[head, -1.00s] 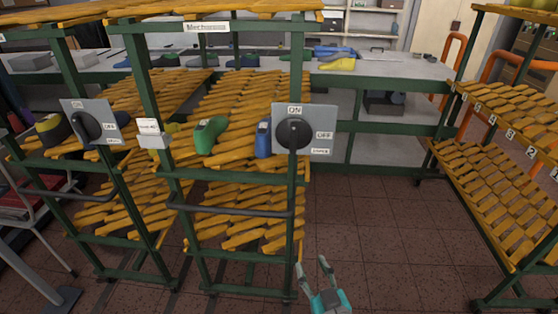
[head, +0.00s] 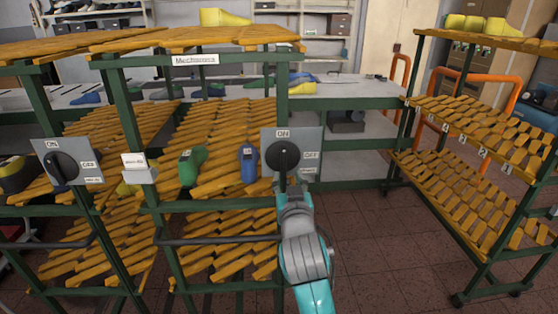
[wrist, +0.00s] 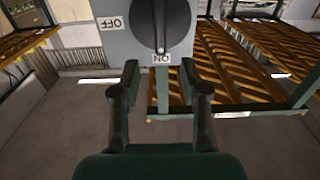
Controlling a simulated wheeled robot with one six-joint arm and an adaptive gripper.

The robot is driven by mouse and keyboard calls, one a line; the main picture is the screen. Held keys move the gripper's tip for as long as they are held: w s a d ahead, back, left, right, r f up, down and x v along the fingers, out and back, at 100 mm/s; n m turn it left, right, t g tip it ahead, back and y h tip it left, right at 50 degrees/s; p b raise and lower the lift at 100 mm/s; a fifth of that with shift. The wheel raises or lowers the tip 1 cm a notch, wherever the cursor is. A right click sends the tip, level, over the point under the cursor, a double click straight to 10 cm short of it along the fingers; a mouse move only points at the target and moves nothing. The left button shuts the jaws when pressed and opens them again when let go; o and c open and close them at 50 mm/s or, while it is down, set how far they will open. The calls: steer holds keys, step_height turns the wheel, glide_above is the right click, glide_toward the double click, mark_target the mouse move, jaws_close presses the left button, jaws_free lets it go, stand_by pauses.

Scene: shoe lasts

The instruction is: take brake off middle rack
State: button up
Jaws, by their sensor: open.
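The middle rack carries a sign reading "Mechanics" (head: 195,60). On its right post is a grey brake plate (head: 311,138) with a round black knob (head: 283,156). ON stands above the knob and OFF to its right. The plate appears upside down in the wrist view, where the knob (wrist: 160,22) has a pale line pointing to ON. My gripper (head: 289,183) is at the knob's lower edge in the head view. In the wrist view my gripper (wrist: 160,78) has its two fingers apart with nothing between them; the knob lies beyond the tips. I cannot tell whether they touch the plate.
The left rack has a similar plate with a black knob (head: 62,167). A green shoe last (head: 190,166) and a blue one (head: 248,164) sit on the middle rack's shelf. Another rack (head: 470,190) stands at the right, with open tiled floor (head: 365,240) between.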

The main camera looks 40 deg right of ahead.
mark_target(284, 158)
steer(key=x, duration=1)
steer(key=shift+w+d, duration=0.15)
steer(key=shift+w, duration=0.1)
jaws_close()
